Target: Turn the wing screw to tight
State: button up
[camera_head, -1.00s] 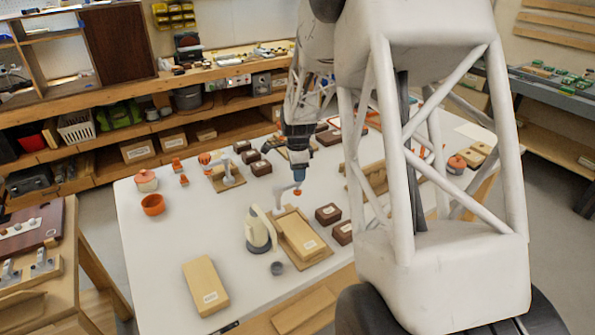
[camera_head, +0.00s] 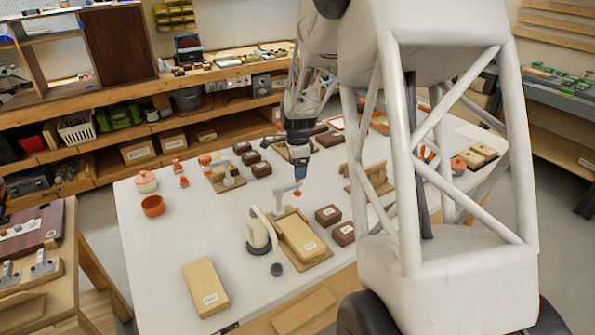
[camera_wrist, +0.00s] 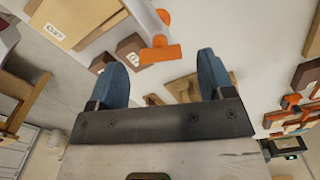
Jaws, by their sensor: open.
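An orange T-shaped piece, apparently the wing screw (camera_wrist: 167,53), shows in the wrist view, ahead of and between my two blue fingers. In the head view a small orange tip (camera_head: 298,194) shows just below my gripper (camera_head: 299,179), at the end of a grey bracket by a wooden block fixture (camera_head: 299,236). My gripper (camera_wrist: 160,66) is open in the wrist view, with a wide gap and nothing held. The fingers look apart from the orange piece. The screw's thread and how tight it sits cannot be seen.
A cream, rounded device (camera_head: 257,232) and a small dark cup (camera_head: 277,269) stand left of the fixture. Brown boxes (camera_head: 328,215) lie close on its right. An orange bowl (camera_head: 153,205) and a loose wooden block (camera_head: 206,287) are farther left. The white table between them is clear.

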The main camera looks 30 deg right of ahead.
jog(key=shift+r, duration=2.8)
jog(key=s+a+r+n+t, duration=0.1)
jog(key=s+a+r+n, duration=0.4)
jog(key=s+a, duration=0.35)
jog(key=s+a+r+n, duration=0.6)
jog(key=s+a, duration=0.1)
jog(key=a, duration=0.2)
jog(key=s+a+n, duration=0.4)
jog(key=s+n, duration=0.1)
jog(key=s, duration=0.4)
jog(key=s+a+n+t, duration=0.1)
jog(key=s+a+n, duration=0.4)
jog(key=s, duration=0.5)
jog(key=shift+s+a+n+t, duration=0.3)
jog(key=shift+n, duration=0.1)
